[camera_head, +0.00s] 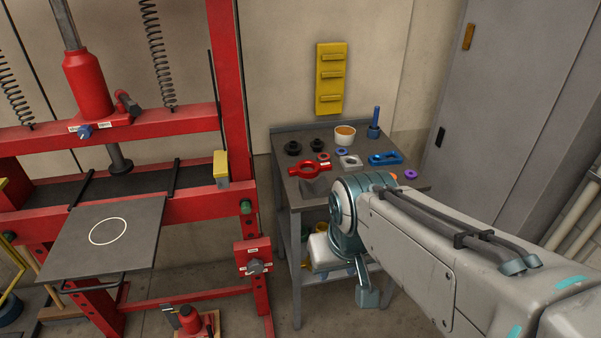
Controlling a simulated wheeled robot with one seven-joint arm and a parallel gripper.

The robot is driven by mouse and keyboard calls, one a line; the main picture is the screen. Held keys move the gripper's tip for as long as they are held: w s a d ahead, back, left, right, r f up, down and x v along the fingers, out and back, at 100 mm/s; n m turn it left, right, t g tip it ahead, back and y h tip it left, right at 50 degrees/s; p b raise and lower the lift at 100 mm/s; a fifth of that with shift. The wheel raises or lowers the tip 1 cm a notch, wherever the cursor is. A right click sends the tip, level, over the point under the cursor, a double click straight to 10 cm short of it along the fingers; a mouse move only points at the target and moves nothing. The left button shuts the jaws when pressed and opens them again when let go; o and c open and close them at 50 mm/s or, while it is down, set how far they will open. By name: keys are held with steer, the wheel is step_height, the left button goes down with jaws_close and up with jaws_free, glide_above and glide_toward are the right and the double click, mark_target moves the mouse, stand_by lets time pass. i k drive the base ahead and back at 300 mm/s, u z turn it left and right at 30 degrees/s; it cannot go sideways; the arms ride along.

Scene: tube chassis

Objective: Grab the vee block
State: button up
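A dark grey block (314,188) lies on the workbench (285,173) near its front left, just below a red two-handled tool (310,170). It may be the vee block, but its shape is too small to be sure of, and my arm stands close on its right. A light grey square piece with a hole (350,162) lies further back on the same bench. My arm reaches in from the lower right and covers the bench's front right part. I cannot make out my gripper's fingers in this view.
The bench also holds black round parts (292,148), a cup (345,136), a blue slotted piece (385,158), a blue upright post (374,124) and purple rings (410,174). A red press (240,110) stands left, with a flat plate (105,237). A grey cabinet (500,90) stands right.

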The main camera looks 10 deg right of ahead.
mark_target(321, 188)
steer(key=z, duration=0.5)
steer(key=i, duration=1)
steer(key=z, duration=0.55)
